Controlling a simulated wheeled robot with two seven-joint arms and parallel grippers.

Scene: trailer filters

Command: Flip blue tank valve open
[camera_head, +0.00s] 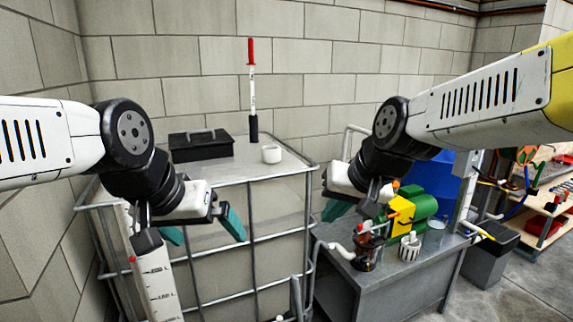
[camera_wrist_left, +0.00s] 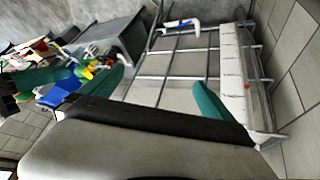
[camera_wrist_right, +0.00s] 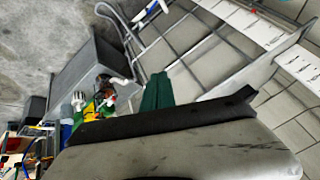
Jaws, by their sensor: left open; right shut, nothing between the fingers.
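A large pale tank (camera_head: 235,205) in a grey metal cage stands in front of me. In the left wrist view a white fitting with blue parts (camera_wrist_left: 180,24) shows low on the tank's front; I take it for the valve. A blue and white part also shows at the top of the right wrist view (camera_wrist_right: 148,12). Whether it is open or shut is too small to tell. My left gripper (camera_head: 203,230) is open and empty, raised in front of the tank, apart from the valve. My right gripper (camera_head: 337,209) is shut and empty, between tank and workbench.
A grey workbench (camera_head: 395,275) at the right carries a green and yellow machine (camera_head: 403,212) and small parts. A blue container (camera_head: 432,172) stands behind it. On the tank top are a black box (camera_head: 201,146), a white cup (camera_head: 271,154) and a red-tipped rod (camera_head: 252,90).

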